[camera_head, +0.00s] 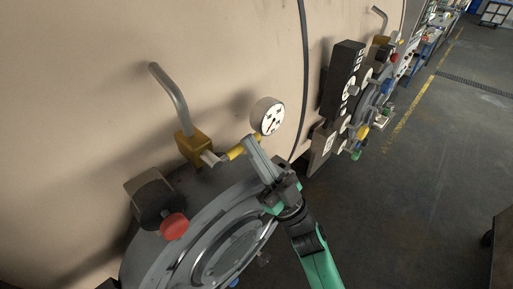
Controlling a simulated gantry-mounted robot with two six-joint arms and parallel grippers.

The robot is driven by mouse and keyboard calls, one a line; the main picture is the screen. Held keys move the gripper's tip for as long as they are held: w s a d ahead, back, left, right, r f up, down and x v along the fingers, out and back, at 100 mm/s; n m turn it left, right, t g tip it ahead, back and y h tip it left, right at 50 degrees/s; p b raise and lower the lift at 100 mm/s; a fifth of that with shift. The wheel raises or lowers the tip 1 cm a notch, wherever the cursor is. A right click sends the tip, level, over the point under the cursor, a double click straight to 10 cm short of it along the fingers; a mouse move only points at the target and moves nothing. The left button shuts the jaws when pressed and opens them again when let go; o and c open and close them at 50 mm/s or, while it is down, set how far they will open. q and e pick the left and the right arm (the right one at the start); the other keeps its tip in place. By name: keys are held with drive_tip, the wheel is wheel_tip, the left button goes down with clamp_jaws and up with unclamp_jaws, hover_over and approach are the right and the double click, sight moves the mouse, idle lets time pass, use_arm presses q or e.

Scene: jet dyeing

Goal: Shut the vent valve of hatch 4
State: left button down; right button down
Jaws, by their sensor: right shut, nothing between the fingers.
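A brass vent valve (194,147) with a bent grey pipe (170,93) sits above the round grey hatch (192,233) on the large cream vessel. Its yellow lever (238,152) points right and slightly up, toward a round dial gauge (268,116). My right gripper (251,143) is shut and empty, with its fingertips at the outer end of the lever. I cannot tell whether they touch it. The fingers and wrist cover part of the hatch's right rim. No hatch number is readable. My left gripper is not in view.
A red knob (174,226) on a black block (151,196) stands at the hatch's upper left. A second hatch with a dark control panel (345,80) is farther right. A black cable runs down the vessel between them. The floor (420,190) at right is mostly clear.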

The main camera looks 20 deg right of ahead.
drive_tip(key=shift+h, duration=0.3)
wheel_tip(320, 180, up, 5)
drive_tip(key=p, duration=0.6)
drive_tip(key=b+v, duration=0.4)
drive_tip(key=v, duration=0.7)
drive_tip(key=shift+a+f, duration=0.25)
drive_tip(key=shift+a, duration=0.05)
drive_tip(key=shift+s, duration=0.15)
